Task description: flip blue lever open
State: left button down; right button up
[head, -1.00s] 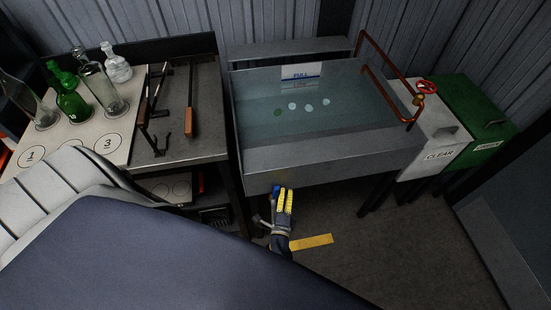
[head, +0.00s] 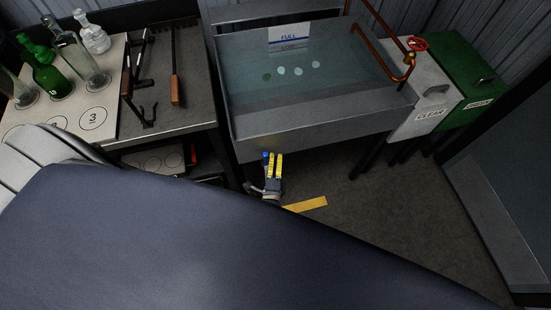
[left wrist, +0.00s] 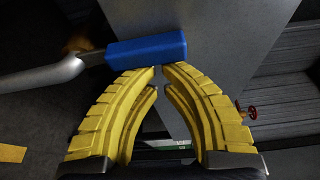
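The blue lever handle (left wrist: 148,50) lies crosswise just beyond my left fingertips in the left wrist view, on a pale metal lever arm (left wrist: 42,77) coming in from the left. In the head view a small blue patch of the handle (head: 265,156) shows beside the yellow fingers, under the front edge of the water tank (head: 310,132). My left gripper (left wrist: 160,69) has its two yellow fingertips together or almost so, with nothing seen between them. The tips are at or very near the handle's lower edge; contact cannot be told. My left gripper (head: 274,155) hides part of the lever in the head view. My right gripper is not in view.
A workbench (head: 196,118) with bottles and tools stands left of the tank. A white CLEAR bin (head: 426,115), a green bin (head: 477,99) and a red valve wheel (head: 417,44) are at right. The floor (head: 400,210) beside a yellow strip (head: 305,204) is open.

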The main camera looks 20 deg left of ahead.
pick_arm(q)
jog(key=shift+a, duration=0.1)
jog(key=w+d, duration=0.2)
jog(key=d, duration=0.1)
jog(key=shift+w+d, duration=0.2)
jog(key=shift+w, duration=0.15)
send_near(287, 150)
jog(key=shift+v, duration=1.65)
jog(key=shift+a, duration=0.15)
